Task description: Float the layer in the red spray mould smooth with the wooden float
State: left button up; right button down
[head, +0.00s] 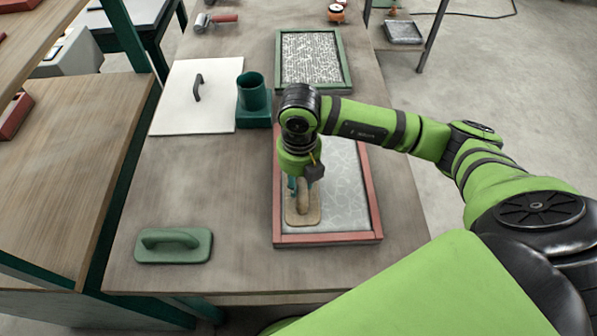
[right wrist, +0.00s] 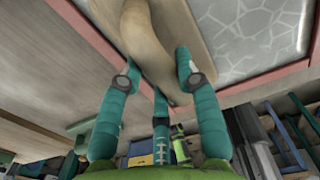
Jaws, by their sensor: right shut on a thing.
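The red spray mould (head: 376,205) lies on the table at the centre, a red frame around a grey-white layer (head: 347,190) with a pale web-like pattern. The wooden float (head: 304,216) is at the mould's near left part, flat side down over the layer, close to the left rim. Whether it touches the layer I cannot tell. My right gripper (head: 301,186) comes down from above and is shut on the float's handle. In the right wrist view, my fingers (right wrist: 157,70) sit on either side of the curved wooden handle (right wrist: 152,40). My left gripper is not in view.
A green float (head: 174,245) lies at the front left. A white board with a handle (head: 190,105) and a green holder (head: 253,100) stand behind it. A green mould (head: 345,75) lies farther back, near a roller (head: 212,20). The table's middle left is clear.

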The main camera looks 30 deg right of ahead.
jog(key=shift+s+a, duration=0.25)
jog(key=shift+s, duration=0.25)
jog(key=shift+w+d+f+b, duration=0.15)
jog(key=shift+w+d+b, duration=0.2)
jog(key=shift+w, duration=0.25)
jog(key=shift+w+d+b, duration=0.3)
jog(key=shift+w, duration=0.35)
jog(key=shift+w+d+b, duration=0.25)
jog(key=shift+w, duration=0.35)
jog(key=shift+w+d+b, duration=0.3)
jog(key=shift+w+b, duration=0.2)
jog(key=shift+w, duration=0.1)
jog(key=shift+w+d+b, duration=0.25)
jog(key=shift+w+b, duration=0.05)
jog(key=shift+w, duration=0.3)
jog(key=shift+w+d+b, duration=0.25)
jog(key=shift+w+b, duration=0.05)
jog(key=shift+w, duration=0.25)
jog(key=shift+w+d+b, duration=0.35)
jog(key=shift+w+b, duration=0.15)
jog(key=shift+w, duration=0.15)
jog(key=shift+w+d+b, duration=0.2)
jog(key=shift+w+d, duration=0.05)
jog(key=shift+w, duration=0.25)
jog(key=shift+w+d+b, duration=0.2)
jog(key=shift+w+d, duration=0.05)
jog(key=shift+w, duration=0.25)
jog(key=shift+r, duration=0.2)
